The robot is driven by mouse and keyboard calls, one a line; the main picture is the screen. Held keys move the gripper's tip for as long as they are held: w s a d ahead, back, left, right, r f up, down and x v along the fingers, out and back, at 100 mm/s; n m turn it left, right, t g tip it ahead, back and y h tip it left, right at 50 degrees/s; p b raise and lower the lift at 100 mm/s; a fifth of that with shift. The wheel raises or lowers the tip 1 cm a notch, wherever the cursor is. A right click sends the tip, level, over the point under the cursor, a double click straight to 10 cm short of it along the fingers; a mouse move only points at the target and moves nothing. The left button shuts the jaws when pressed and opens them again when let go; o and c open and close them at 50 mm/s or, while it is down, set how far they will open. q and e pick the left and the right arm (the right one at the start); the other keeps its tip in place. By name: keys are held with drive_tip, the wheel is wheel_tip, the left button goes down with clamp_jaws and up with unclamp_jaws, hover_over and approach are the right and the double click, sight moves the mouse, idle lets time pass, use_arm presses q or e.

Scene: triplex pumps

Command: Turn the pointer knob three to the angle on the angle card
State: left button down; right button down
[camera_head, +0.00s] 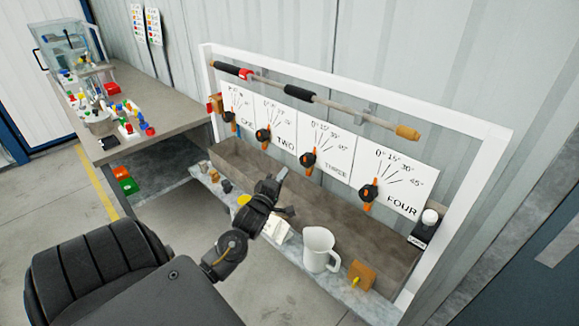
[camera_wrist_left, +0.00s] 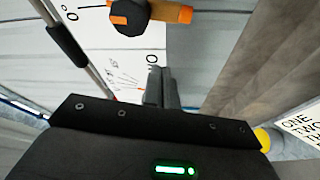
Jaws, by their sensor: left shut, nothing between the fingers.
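Pointer knob three (camera_head: 308,159) is black with an orange bar, on the white panel marked THREE (camera_head: 327,145) with a printed angle scale. Its bar stands roughly upright, slightly tilted. My left gripper (camera_head: 281,175) is shut and empty, below and left of knob three, apart from it. In the left wrist view, its closed fingers (camera_wrist_left: 161,87) lie near a black and orange knob (camera_wrist_left: 130,15); which knob cannot be told. A small white card (camera_head: 275,229) stands on the ledge behind my wrist, partly hidden. It seems to be the card with ONE, TWO (camera_wrist_left: 300,124) in the left wrist view; its angles cannot be read.
Knobs two (camera_head: 263,135) and four (camera_head: 368,193) flank knob three. A rail (camera_head: 330,103) runs above the panels, and a grey trough (camera_head: 340,215) lies below. A white jug (camera_head: 319,249) and a wooden block (camera_head: 361,275) stand on the front ledge.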

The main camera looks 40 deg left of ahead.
use_arm(q)
drive_tip(key=shift+s, duration=1.05)
drive_tip(key=m+h+b, duration=0.1)
drive_tip(key=m+b, duration=0.2)
drive_tip(key=m, duration=2.2)
approach(308, 165)
drive_tip(key=w+d+f, duration=0.1)
drive_tip(key=d+f, duration=0.3)
drive_tip(key=f, duration=0.1)
drive_tip(key=m, duration=1.1)
drive_tip(key=w+a+p, duration=0.4)
drive_tip(key=w+a, duration=0.1)
drive_tip(key=w, duration=0.5)
drive_tip(key=shift+a+r+h, duration=0.3)
drive_tip(key=shift+a+h, duration=0.05)
drive_tip(key=shift+h, duration=0.05)
